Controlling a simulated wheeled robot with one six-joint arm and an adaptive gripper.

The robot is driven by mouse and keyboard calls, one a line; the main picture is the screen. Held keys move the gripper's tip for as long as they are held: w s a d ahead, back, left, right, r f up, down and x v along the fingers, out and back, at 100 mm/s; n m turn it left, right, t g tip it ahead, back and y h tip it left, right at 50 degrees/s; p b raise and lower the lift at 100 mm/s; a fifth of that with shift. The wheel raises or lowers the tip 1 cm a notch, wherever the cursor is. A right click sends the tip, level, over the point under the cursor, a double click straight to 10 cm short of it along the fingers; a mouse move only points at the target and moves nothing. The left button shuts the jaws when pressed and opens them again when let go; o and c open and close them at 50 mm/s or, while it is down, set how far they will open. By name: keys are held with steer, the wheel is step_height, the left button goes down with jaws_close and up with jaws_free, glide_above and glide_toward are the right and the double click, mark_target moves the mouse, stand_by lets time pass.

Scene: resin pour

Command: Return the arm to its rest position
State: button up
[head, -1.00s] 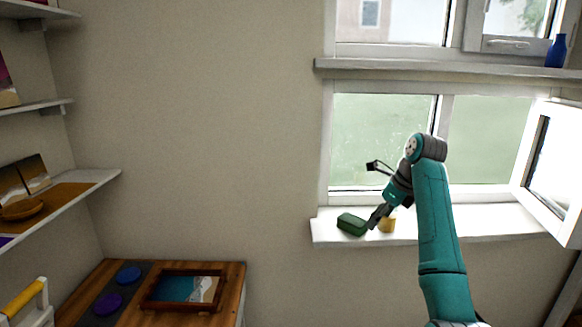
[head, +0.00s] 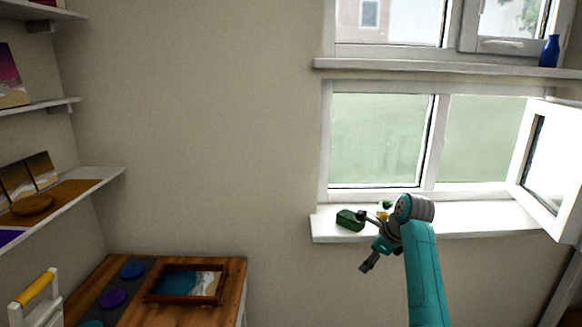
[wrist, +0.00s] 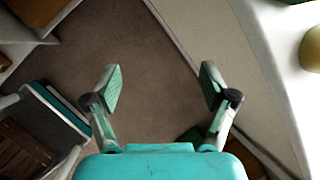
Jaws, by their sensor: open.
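My gripper (wrist: 158,83) is open and empty in the wrist view, its two green-padded fingers spread over bare brown floor. In the head view my gripper (head: 366,240) hangs at the end of the teal arm, in front of the white windowsill and below its top. A dark green box-shaped object (head: 349,220) rests on the sill just left of the wrist. A yellow object (head: 382,215) stands on the sill behind the arm and is mostly hidden. Its rounded yellowish side shows at the right edge of the wrist view (wrist: 312,48).
An open window sash (head: 548,165) juts out at the right. A wooden table (head: 240,275) at lower left carries a framed picture (head: 188,284) and blue and purple discs. Wall shelves (head: 75,200) stand at far left. The wall between shelves and window is clear.

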steer(key=s+a+f+n+t, duration=0.15)
steer(key=s+f, duration=0.35)
steer(key=f, duration=0.6)
steer(key=s+a+f+n+t, duration=0.1)
steer(key=s+f+n, duration=0.3)
steer(key=f, duration=0.7)
steer(key=s+f+n+t+h, duration=0.1)
steer(key=s+f+n, duration=0.1)
steer(key=s+f, duration=0.35)
steer(key=s+a+f+n+t, duration=0.1)
steer(key=s+f+n, duration=0.1)
steer(key=s, duration=0.7)
steer(key=s+f+n+t+h, duration=0.1)
steer(key=s+f, duration=0.3)
steer(key=s, duration=0.3)
steer(key=s+r+n+t+h, duration=0.1)
steer(key=s+r+n, duration=0.2)
steer(key=s, duration=0.8)
steer(key=s+r+n+t, duration=0.15)
steer(key=s+n, duration=0.25)
steer(key=s, duration=0.6)
steer(key=s+a+r+n+t, duration=0.1)
steer(key=s+r+n, duration=0.6)
steer(key=s+r, duration=0.8)
step_height(320, 180, up, 3)
steer(key=shift+s+r+t, duration=0.1)
steer(key=shift+s+t, duration=0.25)
steer(key=shift+t, duration=0.35)
